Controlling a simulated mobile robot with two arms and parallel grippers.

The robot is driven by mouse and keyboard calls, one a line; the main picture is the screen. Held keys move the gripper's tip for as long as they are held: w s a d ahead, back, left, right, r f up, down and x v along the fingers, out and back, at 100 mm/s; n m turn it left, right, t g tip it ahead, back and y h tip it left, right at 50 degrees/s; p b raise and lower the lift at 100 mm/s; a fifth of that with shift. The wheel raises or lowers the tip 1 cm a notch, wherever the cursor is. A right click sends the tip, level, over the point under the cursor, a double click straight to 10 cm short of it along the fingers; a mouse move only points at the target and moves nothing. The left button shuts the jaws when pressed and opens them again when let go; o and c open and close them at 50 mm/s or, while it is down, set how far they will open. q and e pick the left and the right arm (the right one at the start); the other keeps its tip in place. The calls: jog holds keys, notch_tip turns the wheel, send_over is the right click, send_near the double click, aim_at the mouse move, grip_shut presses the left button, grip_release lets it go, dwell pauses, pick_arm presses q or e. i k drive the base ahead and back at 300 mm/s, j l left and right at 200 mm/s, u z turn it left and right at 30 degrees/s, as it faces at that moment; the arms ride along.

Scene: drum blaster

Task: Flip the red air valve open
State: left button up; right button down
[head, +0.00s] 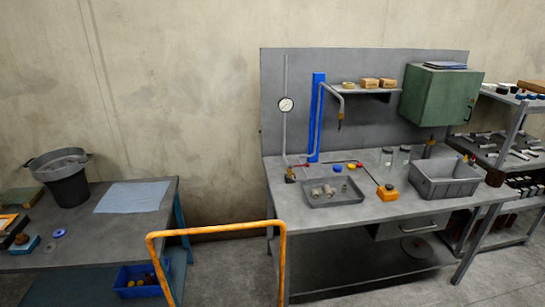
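A small red piece (303,165), which looks like the lever of the air valve, sits at the foot of a grey pipe on the left of the right-hand workbench (400,208). A small brass-coloured fitting (290,175) is just below it. The pipe runs up the back panel and carries a round white gauge (286,104). The valve is too small to tell how its lever is turned. Neither of my grippers is in view.
An orange tube rail (215,230) stands in front of the bench's left end. A blue post (317,115) rises behind. Another table (100,219) is left.

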aim_at(308, 165)
jog(key=i+l+u, duration=0.35)
jog(key=l+u, duration=0.25)
jog(key=u, duration=0.15)
jog(key=i+l+u, duration=0.2)
jog(key=l+u, duration=0.15)
jog(key=i+l, duration=0.15)
jog(key=l, duration=0.45)
jog(key=i+l+u, duration=0.15)
jog(key=l, duration=1.1)
jog(key=i+l+u, duration=0.15)
jog(key=l, duration=0.45)
